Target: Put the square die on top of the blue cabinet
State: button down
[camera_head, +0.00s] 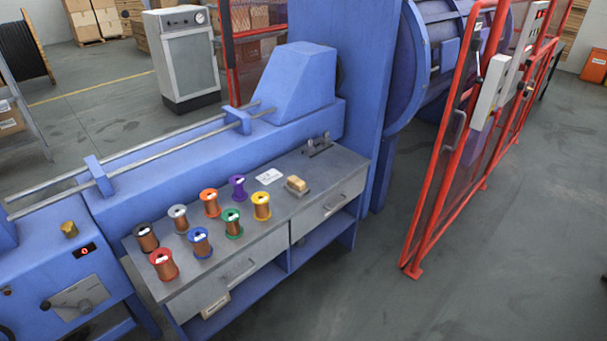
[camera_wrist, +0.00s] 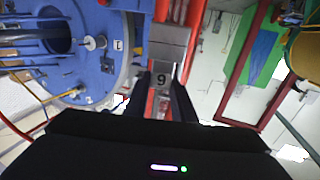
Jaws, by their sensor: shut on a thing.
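My gripper does not show in the head view. A blue cabinet-like housing (camera_head: 112,283) with a red digit display, a knob and a yellowish cap on top is at the lower left. I cannot tell whether it is the task's blue cabinet.
A grey cabinet (camera_head: 188,62) stands behind. Floor at the lower right is clear.

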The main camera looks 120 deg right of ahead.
aim_at(334, 165)
jog(key=k, duration=2.35)
jog(key=u, duration=0.85)
jog(key=i, duration=0.15)
jog(key=z, duration=2.7)
